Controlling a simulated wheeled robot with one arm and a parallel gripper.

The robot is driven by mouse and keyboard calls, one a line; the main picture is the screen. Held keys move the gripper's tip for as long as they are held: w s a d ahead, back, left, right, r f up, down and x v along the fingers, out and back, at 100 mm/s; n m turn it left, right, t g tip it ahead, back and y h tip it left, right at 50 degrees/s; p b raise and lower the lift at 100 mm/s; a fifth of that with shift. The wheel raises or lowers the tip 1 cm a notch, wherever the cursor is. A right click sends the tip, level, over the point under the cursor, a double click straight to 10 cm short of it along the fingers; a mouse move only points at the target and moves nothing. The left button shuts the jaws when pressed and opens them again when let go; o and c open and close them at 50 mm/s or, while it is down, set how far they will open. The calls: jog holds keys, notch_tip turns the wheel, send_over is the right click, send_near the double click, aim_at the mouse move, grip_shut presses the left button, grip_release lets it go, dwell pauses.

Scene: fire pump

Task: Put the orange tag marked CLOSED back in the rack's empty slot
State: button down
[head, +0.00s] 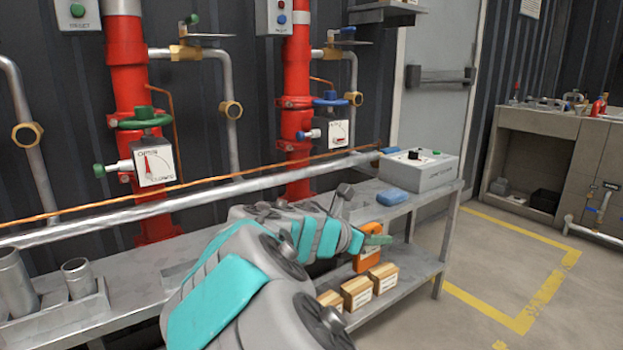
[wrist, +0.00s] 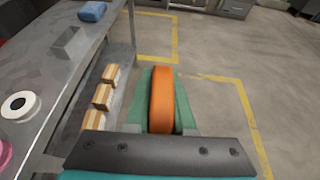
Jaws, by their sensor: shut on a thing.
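My gripper (head: 376,240) is shut on the orange tag (head: 368,260), held out past the bench's front edge, above the lower shelf in the head view. In the wrist view the orange tag (wrist: 161,98) stands edge-on between the green fingers of my gripper (wrist: 160,85). Its marking cannot be read in either view. I cannot make out the rack or an empty slot for certain in these frames; my arm covers part of the bench top in the head view.
The metal bench (head: 440,198) carries a grey box (head: 420,172) and a blue cloth (head: 393,197). Several small cartons (head: 357,293) stand on its lower shelf. Red pipes with valves (head: 127,100) rise behind it. The floor right of the bench, with yellow lines (head: 520,322), is clear.

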jog(key=shift+w+a+f+n+t+y, duration=0.15)
jog(key=shift+w+f+n+t+y, duration=0.15)
jog(key=shift+f, duration=0.3)
jog(key=w+d+f+n+t+y+p, duration=0.1)
jog(key=w+f+n+t+y+p, duration=0.1)
jog(key=w+f+n+y, duration=0.3)
jog(key=shift+w+d+f+n+t+y, duration=0.25)
jog(key=shift+w+f+n+t+y, duration=0.1)
jog(key=shift+w+n+t+y, duration=0.45)
jog(key=shift+s, duration=0.25)
notch_tip(320, 180, down, 14)
jog(key=w+n+y, duration=0.3)
jog(key=y, duration=0.1)
jog(key=s+r+m+h, duration=0.3)
jog(key=r+h, duration=0.1)
jog(key=r, duration=1)
